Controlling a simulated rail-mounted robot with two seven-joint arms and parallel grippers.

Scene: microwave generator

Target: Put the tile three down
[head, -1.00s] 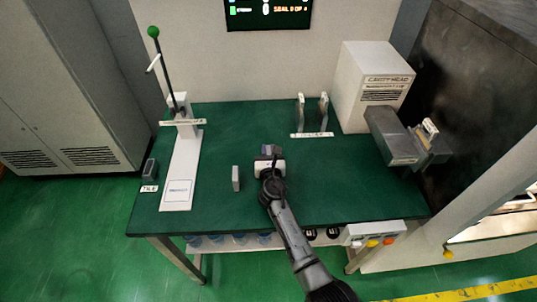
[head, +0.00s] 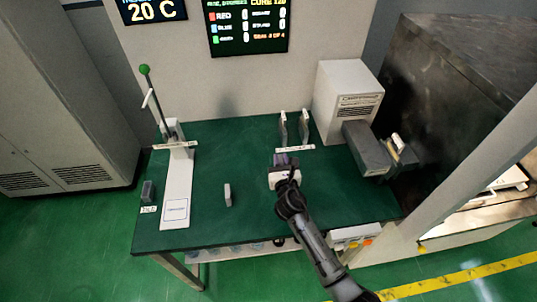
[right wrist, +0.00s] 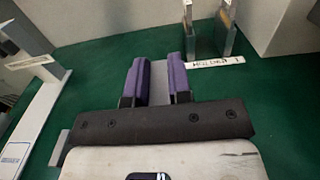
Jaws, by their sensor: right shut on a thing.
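My right gripper (head: 285,159) is above the green table, just in front of the holder. Its purple-padded fingers (right wrist: 160,82) are shut on a thin grey tile, seen as a pale strip between them in the right wrist view (right wrist: 159,85). Another grey tile (head: 228,194) stands upright on the table, left of the gripper; its edge shows at the lower left of the right wrist view (right wrist: 59,148). The holder's two upright plates (head: 304,127) stand behind the gripper, with a label strip (head: 295,148) in front. My left gripper is not in view.
A lever press with a green knob (head: 145,70) and white base (head: 177,195) stands at the left. A dark block (head: 148,192) is by the table's left edge. A white box (head: 347,98) with a grey duct (head: 370,148) is at the right. The front-middle tabletop is clear.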

